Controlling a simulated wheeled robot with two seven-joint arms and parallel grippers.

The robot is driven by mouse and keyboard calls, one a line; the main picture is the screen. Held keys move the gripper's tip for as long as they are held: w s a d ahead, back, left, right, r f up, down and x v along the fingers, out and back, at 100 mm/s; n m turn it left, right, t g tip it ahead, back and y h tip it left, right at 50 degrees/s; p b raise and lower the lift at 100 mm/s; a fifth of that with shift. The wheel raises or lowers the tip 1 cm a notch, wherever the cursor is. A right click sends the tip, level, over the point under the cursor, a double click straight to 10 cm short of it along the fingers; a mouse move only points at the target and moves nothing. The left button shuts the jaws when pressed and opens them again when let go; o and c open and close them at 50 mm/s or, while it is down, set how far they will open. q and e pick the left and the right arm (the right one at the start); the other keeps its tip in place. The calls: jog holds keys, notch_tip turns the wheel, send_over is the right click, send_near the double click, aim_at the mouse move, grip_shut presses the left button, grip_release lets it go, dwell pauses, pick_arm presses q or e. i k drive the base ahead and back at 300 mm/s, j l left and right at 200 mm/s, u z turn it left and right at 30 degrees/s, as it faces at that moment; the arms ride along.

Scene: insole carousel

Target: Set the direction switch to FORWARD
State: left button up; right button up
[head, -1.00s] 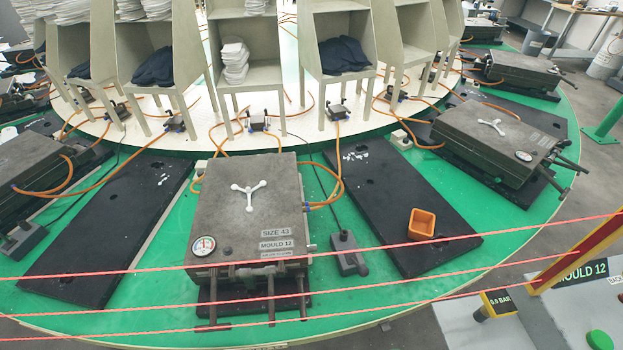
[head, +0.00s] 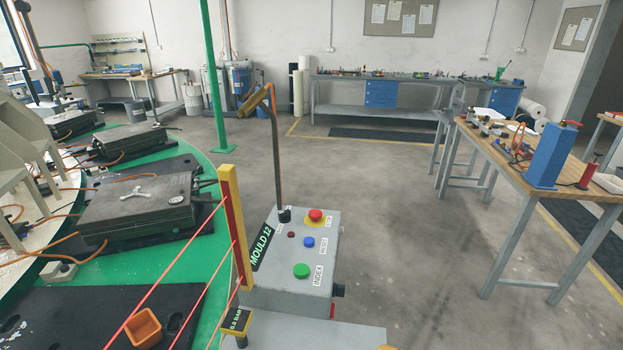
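The grey control box (head: 275,292) stands on a pedestal at the lower middle of the head view. Its top carries a red button (head: 315,215) on a yellow plate, a blue button (head: 309,242), a green button (head: 301,270) labelled INDEX and a small dark red lamp or button (head: 291,235). A black part (head: 338,290) sticks out from its right side; I cannot tell whether it is the direction switch. No FORWARD marking is readable. A MOULD 12 display (head: 261,247) sits at the box's left edge. Neither gripper is in view.
A yellow post (head: 235,225) with red light beams stands left of the box, beside the green carousel (head: 205,265) with its moulds. A bent pole (head: 278,165) rises behind the box. A wooden-topped table (head: 530,155) is at right; the floor between is clear.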

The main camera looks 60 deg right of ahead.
aim_at(284, 217)
jog(key=z, duration=1.75)
